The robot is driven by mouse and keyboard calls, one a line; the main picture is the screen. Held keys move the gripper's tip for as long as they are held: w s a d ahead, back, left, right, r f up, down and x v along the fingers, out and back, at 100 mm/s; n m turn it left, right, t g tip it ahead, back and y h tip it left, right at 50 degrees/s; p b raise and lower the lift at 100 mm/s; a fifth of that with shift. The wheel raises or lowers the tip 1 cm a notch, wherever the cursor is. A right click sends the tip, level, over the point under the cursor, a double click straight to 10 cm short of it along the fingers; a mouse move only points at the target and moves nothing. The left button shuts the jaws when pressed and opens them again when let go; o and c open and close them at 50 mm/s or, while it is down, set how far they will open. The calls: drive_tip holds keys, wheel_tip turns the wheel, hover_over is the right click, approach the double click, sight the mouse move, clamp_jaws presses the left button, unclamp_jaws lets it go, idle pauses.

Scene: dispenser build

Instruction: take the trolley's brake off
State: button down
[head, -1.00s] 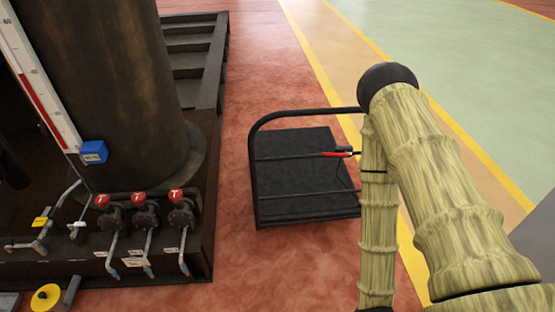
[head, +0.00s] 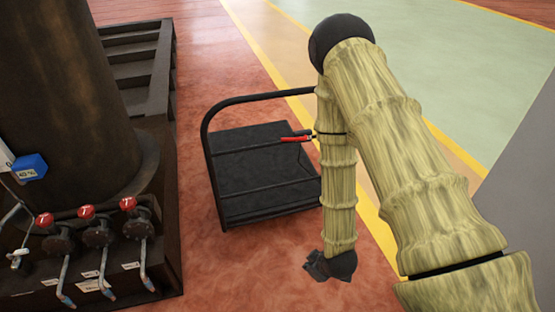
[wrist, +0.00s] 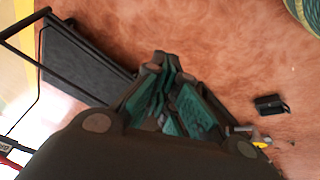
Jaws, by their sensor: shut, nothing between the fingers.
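The trolley (head: 245,172) is a black flat platform with a tubular black push frame, standing on the red floor in the middle of the head view. A lever with a red grip (head: 296,139) sits on the frame's right side, beside my forearm. My gripper (head: 318,270) hangs down to the right of the trolley, apart from it. In the wrist view the fingers (wrist: 163,85) are closed together with nothing between them. The trolley's platform (wrist: 78,62) and frame show there at the left; a red part (wrist: 12,144) shows at the lower left edge.
A dark tank stand with red-knobbed valves (head: 87,212) and a blue gauge block (head: 30,166) stands left of the trolley. A small black object (wrist: 269,104) and a yellow-tipped item (wrist: 262,143) lie at the wrist view's right. Red floor is free between stand and trolley.

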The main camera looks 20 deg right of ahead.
drive_tip(key=w+n+t+b, duration=0.3)
drive_tip(key=w+n+b, duration=0.25)
drive_tip(key=w, duration=0.65)
drive_tip(key=w+r+n+t+y+b, duration=0.3)
drive_tip(key=w+r+n+b, duration=0.4)
drive_tip(key=w, duration=0.3)
drive_tip(key=w+r+n+t+y+b, duration=0.2)
drive_tip(key=w+r+n+t+b, duration=0.1)
drive_tip(key=w+r+n+b, duration=0.5)
drive_tip(key=w+b, duration=0.1)
drive_tip(key=w, duration=0.2)
drive_tip(key=shift+w+d+r+t+y, duration=0.25)
drive_tip(key=shift+w+r+t+y, duration=0.05)
drive_tip(key=shift+r+t+y, duration=0.1)
drive_tip(key=shift+w+n, duration=0.1)
drive_tip(key=shift+n, duration=0.15)
drive_tip(key=b+x, duration=0.3)
drive_tip(key=x, duration=0.7)
drive_tip(key=d, duration=0.1)
drive_tip(key=d+r, duration=0.1)
drive_tip(key=d+b, duration=0.1)
drive_tip(key=shift+w+d+r, duration=0.15)
drive_tip(key=shift+d+r, duration=0.1)
drive_tip(key=shift+d, duration=0.1)
drive_tip(key=shift+r, duration=0.1)
